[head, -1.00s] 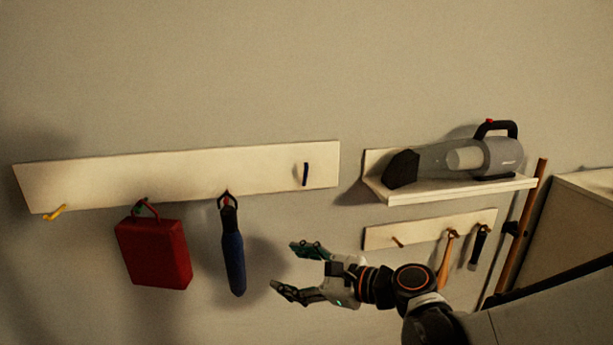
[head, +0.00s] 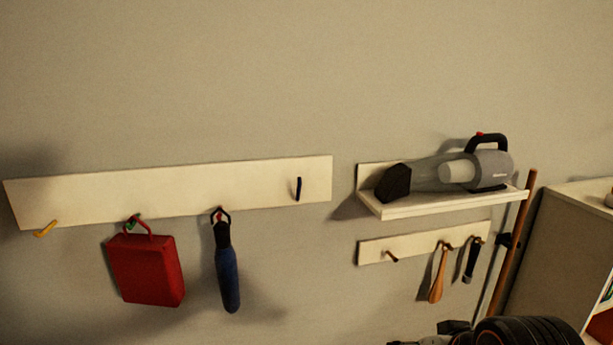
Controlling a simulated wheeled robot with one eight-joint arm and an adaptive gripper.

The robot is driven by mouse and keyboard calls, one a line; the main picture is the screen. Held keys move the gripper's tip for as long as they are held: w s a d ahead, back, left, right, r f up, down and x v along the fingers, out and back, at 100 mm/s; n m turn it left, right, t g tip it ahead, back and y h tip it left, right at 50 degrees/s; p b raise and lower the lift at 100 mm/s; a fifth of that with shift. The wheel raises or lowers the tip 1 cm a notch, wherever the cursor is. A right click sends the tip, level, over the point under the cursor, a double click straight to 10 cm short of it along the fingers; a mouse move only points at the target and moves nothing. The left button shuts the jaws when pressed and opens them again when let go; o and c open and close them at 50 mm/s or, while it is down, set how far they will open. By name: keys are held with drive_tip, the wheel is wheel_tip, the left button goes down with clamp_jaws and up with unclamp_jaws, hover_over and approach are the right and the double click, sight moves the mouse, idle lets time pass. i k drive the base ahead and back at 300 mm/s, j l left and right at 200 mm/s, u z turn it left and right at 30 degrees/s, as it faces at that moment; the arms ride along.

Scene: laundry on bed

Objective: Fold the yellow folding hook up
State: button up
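The yellow folding hook (head: 46,229) is at the far left, at the lower edge of the long white wall board (head: 100,190). It is folded out and slants down to the left, with nothing hanging on it.
A shelf (head: 440,205) holds a handheld vacuum (head: 450,172). A smaller hook rail (head: 415,246) is below.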

sight(36, 234)
drive_tip(key=u, duration=1.8)
